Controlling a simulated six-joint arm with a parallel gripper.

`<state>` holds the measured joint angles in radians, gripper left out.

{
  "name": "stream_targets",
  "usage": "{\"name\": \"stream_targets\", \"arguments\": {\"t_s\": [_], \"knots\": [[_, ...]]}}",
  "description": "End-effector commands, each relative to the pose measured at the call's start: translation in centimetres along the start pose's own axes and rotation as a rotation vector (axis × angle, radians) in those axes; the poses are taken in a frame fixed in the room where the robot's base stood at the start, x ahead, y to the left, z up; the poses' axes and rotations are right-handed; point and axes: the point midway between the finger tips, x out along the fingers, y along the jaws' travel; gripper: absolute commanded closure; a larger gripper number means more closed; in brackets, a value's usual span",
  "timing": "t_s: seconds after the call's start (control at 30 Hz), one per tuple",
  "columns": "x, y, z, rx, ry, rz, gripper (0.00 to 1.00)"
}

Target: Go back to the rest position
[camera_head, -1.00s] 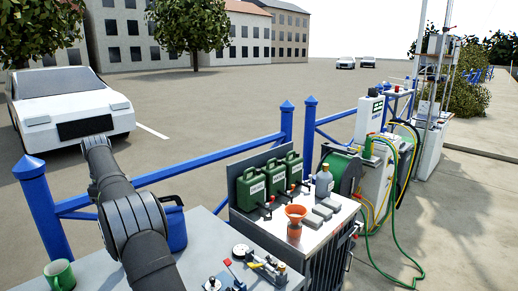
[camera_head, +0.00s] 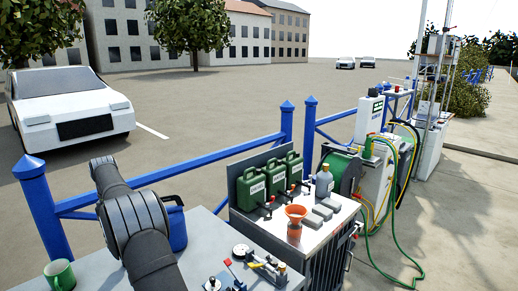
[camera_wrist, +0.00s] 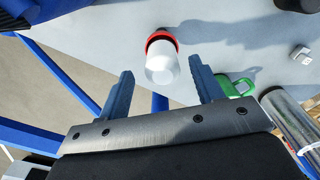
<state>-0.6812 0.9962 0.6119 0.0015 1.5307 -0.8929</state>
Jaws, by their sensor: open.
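My gripper (camera_wrist: 158,90) shows in the wrist view with its two blue-grey fingers spread apart. It is open, and nothing is held between the fingers. A white bottle with a red ring (camera_wrist: 162,62) appears beyond the fingertips, over the grey tabletop. I cannot tell its exact distance from the fingers. In the head view my dark arm rises over the grey table (camera_head: 215,225), and the gripper itself is not visible there.
A green mug (camera_head: 60,275) stands at the table's left, and a blue container (camera_head: 177,228) is behind my arm. Gauges and small tools (camera_head: 258,262) lie at the right. Green canisters (camera_head: 250,188) and an orange funnel (camera_head: 295,220) stand on the neighbouring bench. Blue railings (camera_head: 45,205) run behind.

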Motion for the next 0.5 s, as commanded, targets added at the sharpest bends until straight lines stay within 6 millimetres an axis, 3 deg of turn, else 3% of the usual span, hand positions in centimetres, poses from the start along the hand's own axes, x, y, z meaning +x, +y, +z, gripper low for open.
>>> {"name": "stream_targets", "arguments": {"t_s": [0.5], "knots": [[-5.5, 1.3, 9.2, 0.006, 0.0, 0.0, 0.4]]}}
